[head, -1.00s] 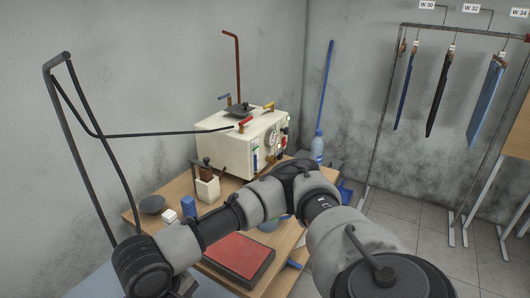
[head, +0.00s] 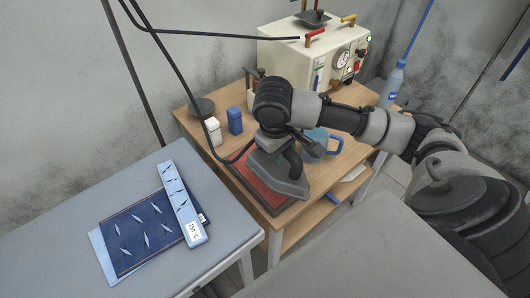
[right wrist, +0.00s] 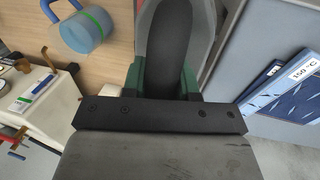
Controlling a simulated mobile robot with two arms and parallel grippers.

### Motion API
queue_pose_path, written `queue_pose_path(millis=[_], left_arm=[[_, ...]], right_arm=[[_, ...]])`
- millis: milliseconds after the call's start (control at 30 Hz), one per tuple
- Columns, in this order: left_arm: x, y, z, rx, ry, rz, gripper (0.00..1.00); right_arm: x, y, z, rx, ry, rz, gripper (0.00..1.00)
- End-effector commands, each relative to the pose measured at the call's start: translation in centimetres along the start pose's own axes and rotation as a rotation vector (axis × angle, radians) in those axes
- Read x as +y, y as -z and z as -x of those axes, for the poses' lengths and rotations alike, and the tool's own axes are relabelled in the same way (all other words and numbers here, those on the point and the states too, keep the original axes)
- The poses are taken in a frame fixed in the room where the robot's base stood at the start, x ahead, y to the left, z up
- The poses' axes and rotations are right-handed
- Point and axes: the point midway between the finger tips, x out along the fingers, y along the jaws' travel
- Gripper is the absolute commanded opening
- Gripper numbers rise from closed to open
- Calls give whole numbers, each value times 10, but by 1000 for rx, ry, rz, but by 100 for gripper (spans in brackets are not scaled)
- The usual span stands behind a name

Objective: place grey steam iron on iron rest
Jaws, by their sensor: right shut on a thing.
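The grey steam iron (head: 287,184) has a dark handle and is over the red-topped iron rest (head: 248,184) on the wooden table. It covers much of the red surface; I cannot tell whether it touches. My right gripper (head: 276,138) is shut on the iron's handle from above. In the right wrist view the dark handle (right wrist: 168,45) lies between the two green-edged fingers (right wrist: 165,82), with the iron's grey body beyond. My left gripper is in neither current view.
A white block (head: 213,132) and a blue one (head: 235,121) stand behind left. The cream steam generator (head: 310,55) is at the back.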

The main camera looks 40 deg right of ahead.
Motion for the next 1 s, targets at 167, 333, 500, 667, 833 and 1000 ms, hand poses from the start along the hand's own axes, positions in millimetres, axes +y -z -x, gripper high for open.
queue_pose_path(millis=[167, 333, 500, 667, 833, 1000], left_arm=[[0, 0, 1, 0, 0, 0, 78], [1, 0, 4, 0, -1, -1, 78], [1, 1, 8, 0, -2, -3, 78], [2, 1, 12, 0, -4, -3, 78], [4, 2, 14, 1, -6, -3, 78], [4, 2, 16, 1, -6, -3, 78]], right_arm=[[14, 2, -1, 8, 0, -3, 3], [15, 20, -11, 8, 2, -3, 3], [15, 50, -29, 8, 3, -3, 3], [16, 79, -45, 9, 2, -4, 3], [16, 102, -60, 9, 2, -4, 3], [16, 115, -68, 10, 1, -2, 3]])
